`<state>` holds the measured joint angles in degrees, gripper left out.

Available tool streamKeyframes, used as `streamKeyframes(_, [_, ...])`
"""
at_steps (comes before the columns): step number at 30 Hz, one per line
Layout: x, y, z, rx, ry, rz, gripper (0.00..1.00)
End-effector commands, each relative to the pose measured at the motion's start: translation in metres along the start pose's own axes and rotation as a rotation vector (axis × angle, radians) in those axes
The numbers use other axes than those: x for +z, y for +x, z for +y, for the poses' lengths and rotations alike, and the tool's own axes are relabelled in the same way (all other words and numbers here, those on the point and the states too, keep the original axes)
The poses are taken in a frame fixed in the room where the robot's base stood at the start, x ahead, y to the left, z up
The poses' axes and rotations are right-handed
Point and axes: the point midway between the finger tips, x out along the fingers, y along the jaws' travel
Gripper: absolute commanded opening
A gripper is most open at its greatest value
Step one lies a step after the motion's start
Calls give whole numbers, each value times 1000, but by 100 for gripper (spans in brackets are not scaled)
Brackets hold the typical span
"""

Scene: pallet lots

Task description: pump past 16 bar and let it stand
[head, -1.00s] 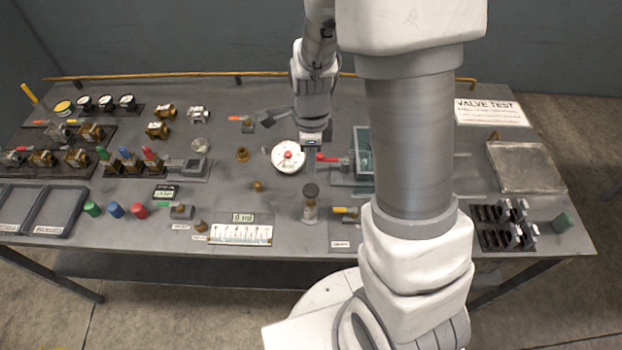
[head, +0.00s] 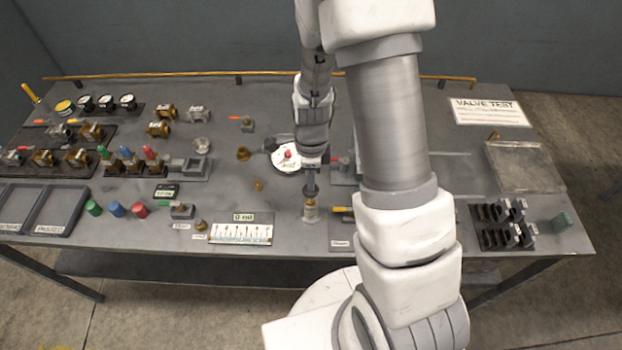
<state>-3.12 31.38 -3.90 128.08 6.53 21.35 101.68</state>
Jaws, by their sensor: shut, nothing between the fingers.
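My gripper (head: 311,184) is shut and empty. It points down directly over the small upright pump (head: 310,212) at the front middle of the bench. The pump's dark knob is largely covered by or merged with the gripper; I cannot tell whether they touch. The round white gauge (head: 284,162) with a red centre lies just behind and left of the gripper, partly hidden by my wrist. Its reading is too small to tell. A small display (head: 243,217) stands above a white scale card (head: 240,234) left of the pump; it seems to show 0.
Valves (head: 72,157), coloured caps (head: 116,209) and grey trays (head: 52,208) fill the left side. A yellow-handled valve (head: 342,212) is close right of the pump. Black racks (head: 505,225) and a clear-lidded box (head: 525,167) stand right. My arm hides the bench's middle right.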

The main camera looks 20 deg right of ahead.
Motion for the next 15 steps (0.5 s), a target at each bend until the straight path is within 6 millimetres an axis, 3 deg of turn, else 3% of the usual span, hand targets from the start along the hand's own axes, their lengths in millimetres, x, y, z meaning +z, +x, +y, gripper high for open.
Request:
streamKeyframes(10, [0, 34, 0, 2, -1, 1, 0])
streamKeyframes(15, [0, 38, 0, 2, 0, 1, 0])
